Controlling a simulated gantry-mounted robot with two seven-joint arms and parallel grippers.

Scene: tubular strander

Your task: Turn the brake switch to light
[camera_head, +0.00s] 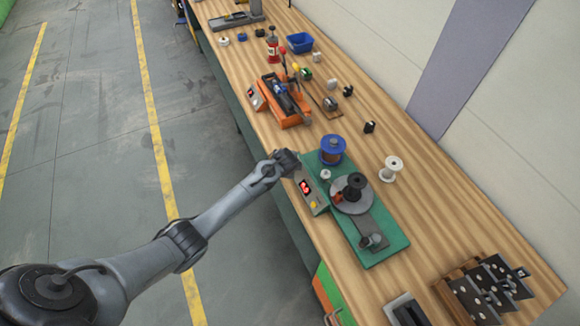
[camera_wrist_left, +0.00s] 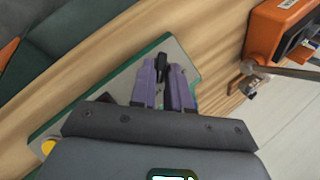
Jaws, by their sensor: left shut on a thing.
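The control box (camera_head: 308,192) is grey, with a red lit display (camera_head: 305,187) and a yellow button (camera_head: 313,205). It sits along the front edge of the strander's green base (camera_head: 393,244). My left gripper (camera_head: 288,161) is at the far end of this box and hides that end in the head view. In the left wrist view, its purple fingers (camera_wrist_left: 164,82) are shut on a small black switch knob (camera_wrist_left: 162,69) on the grey panel (camera_wrist_left: 181,55). The knob's markings and setting cannot be read. The yellow button (camera_wrist_left: 47,147) shows at lower left there.
A blue spool (camera_head: 332,149) stands close beside the gripper, and a white spool (camera_head: 391,168) stands farther right. An orange machine (camera_head: 284,101) is up the bench. Black plates (camera_head: 488,287) stand at lower right. The floor aisle at left is clear.

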